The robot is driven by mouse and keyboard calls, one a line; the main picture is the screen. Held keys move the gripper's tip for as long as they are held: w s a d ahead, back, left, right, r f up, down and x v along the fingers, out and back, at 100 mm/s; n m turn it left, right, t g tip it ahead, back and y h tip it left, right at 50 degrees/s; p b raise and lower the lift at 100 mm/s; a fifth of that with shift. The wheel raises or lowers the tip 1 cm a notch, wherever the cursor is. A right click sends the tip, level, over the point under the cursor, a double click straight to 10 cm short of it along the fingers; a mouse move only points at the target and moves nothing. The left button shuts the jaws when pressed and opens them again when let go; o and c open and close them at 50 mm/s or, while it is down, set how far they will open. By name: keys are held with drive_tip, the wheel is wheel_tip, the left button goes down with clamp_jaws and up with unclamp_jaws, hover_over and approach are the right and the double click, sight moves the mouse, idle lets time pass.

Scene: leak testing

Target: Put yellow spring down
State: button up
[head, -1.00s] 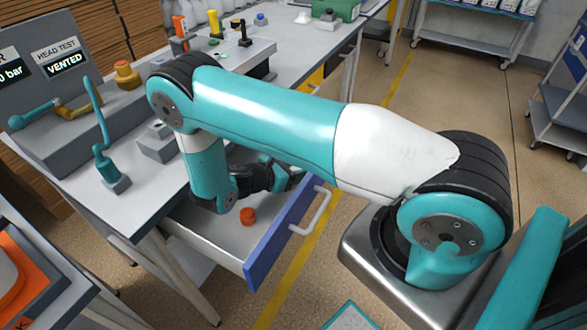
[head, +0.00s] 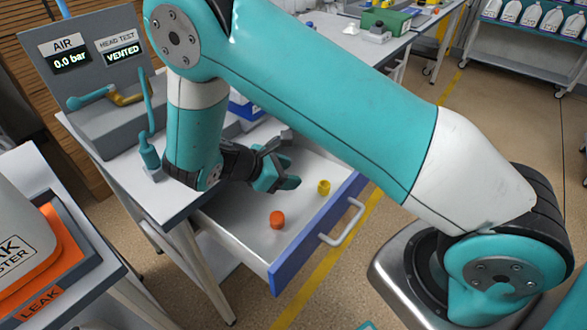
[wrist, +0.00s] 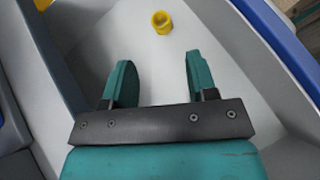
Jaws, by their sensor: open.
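The yellow spring (head: 323,187) is a small yellow ring-like piece standing on the floor of the open drawer (head: 240,228). It also shows in the wrist view (wrist: 162,22), beyond the fingertips and between their lines, apart from both. My gripper (head: 287,165) is over the drawer, to the left of the spring. In the wrist view my gripper (wrist: 160,75) has its two teal fingers spread wide with nothing between them.
An orange piece (head: 277,220) lies in the drawer nearer the front. The drawer has a blue front with a white handle (head: 343,225). A grey test panel (head: 90,70) reads 0.0 bar and VENTED. An orange LEAK tray (head: 45,290) is at the lower left.

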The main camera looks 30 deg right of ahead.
drive_tip(key=s+a+r+m+y, duration=0.4)
drive_tip(key=s+r+y, duration=0.3)
drive_tip(key=s+r, duration=0.3)
drive_tip(key=s+a+r+m+t+y, duration=0.1)
drive_tip(key=s+a+r+m+y, duration=0.3)
drive_tip(key=r, duration=0.9)
drive_tip(key=s+a+y, duration=0.3)
drive_tip(key=s+y, duration=0.1)
drive_tip(key=s, duration=0.1)
drive_tip(key=shift+s+r+m, duration=0.15)
drive_tip(key=shift+s+m, duration=0.15)
drive_tip(key=shift+s, duration=0.05)
